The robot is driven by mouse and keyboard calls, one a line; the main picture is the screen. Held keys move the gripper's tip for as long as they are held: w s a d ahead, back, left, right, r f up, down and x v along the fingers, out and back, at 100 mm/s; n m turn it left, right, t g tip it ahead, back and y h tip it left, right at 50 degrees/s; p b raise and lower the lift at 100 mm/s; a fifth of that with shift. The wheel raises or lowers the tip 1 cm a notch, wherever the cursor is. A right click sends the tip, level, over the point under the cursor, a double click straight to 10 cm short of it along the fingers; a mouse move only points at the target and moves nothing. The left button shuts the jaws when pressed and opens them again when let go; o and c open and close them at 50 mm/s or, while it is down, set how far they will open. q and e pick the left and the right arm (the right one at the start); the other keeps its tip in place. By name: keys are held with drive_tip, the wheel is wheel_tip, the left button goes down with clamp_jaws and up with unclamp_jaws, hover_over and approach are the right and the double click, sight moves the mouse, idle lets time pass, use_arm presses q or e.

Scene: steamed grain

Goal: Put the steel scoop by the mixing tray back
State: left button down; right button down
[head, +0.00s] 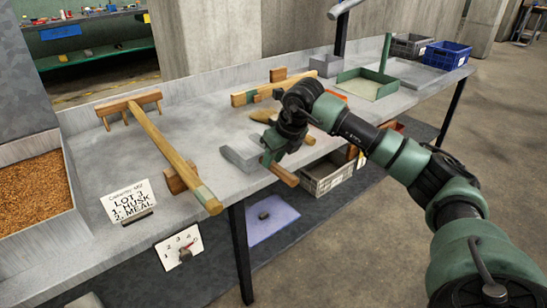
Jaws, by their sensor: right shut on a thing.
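My right gripper (270,152) reaches in from the right over the front part of the grey table (150,217). It is shut on what looks like the steel scoop (238,158), whose grey metal part shows left of the fingers. A wooden handle (284,176) sticks out below the gripper at the table's front edge. The fingers hide where the metal and handle meet, and I cannot tell whether the scoop touches the table. A grey tray of brown grain (62,217) stands at the far left; I cannot tell if it is the mixing tray. My left gripper is not in view.
A long wooden rake (160,141) rests on a wooden block, left of the scoop. A lettered card (128,203) stands near the grain tray. A green-rimmed tray (367,84), a grey crate (410,46) and a blue crate (445,56) stand toward the far right end.

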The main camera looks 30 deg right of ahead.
drive_tip(key=shift+f, duration=0.1)
drive_tip(key=c, duration=1.1)
unclamp_jaws()
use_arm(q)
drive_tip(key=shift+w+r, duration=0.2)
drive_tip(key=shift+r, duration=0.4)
use_arm(e)
drive_tip(key=p+v, duration=0.1)
drive_tip(key=v, duration=0.7)
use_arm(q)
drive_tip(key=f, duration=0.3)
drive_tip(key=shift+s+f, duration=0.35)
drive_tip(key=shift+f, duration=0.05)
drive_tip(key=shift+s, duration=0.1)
use_arm(e)
drive_tip(key=shift+f, duration=0.15)
